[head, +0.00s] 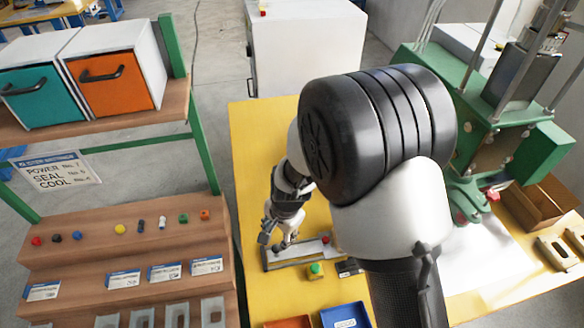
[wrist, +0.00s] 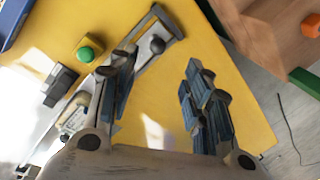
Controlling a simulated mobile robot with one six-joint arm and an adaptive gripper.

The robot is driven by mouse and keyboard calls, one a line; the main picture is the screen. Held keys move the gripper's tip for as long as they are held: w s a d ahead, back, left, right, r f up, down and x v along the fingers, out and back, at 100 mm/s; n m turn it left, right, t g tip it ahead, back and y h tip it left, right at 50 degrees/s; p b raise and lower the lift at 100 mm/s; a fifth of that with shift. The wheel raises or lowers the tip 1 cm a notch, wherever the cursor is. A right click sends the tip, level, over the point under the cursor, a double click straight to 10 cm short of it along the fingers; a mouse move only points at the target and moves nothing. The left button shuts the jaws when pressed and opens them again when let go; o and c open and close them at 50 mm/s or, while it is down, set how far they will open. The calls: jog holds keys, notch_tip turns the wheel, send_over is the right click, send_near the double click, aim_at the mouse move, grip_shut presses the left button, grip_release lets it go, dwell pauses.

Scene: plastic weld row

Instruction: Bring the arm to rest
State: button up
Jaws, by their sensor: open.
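My arm fills the middle of the head view and reaches down over the yellow table (head: 250,140). My gripper (head: 268,236) is above a grey metal frame (head: 300,257) on that table, close to its left part. In the wrist view my gripper (wrist: 160,75) has its two fingers wide apart, with only yellow tabletop between them. The grey frame (wrist: 165,22) runs beneath and beside the left finger, and a dark round knob (wrist: 157,45) shows near its end. I cannot tell whether the finger touches the frame.
A green button on a yellow box (head: 316,270) sits beside the frame. Blue (head: 345,316) and orange (head: 290,322) bins stand at the near edge. A green press (head: 470,120) stands at right, a wooden stepped shelf (head: 130,262) at left. The table's far left part is clear.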

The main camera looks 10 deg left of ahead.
jog(key=s+d+r+n+t, duration=0.1)
jog(key=s+d+r+n, duration=0.1)
jog(key=d+r, duration=0.6)
jog(key=s+d+r+n+t, duration=0.1)
jog(key=d+r, duration=0.4)
jog(key=r, duration=0.6)
jog(key=s+d+r+n+h, duration=0.1)
jog(key=s+d+r+n, duration=0.1)
jog(key=s+d+r, duration=0.2)
jog(key=s+d+r+n+t, duration=0.1)
jog(key=s+d+r, duration=0.3)
jog(key=s+d, duration=0.4)
jog(key=s, duration=0.3)
jog(key=shift+s+d+r+n+h, duration=0.25)
jog(key=shift+d+n+h, duration=0.15)
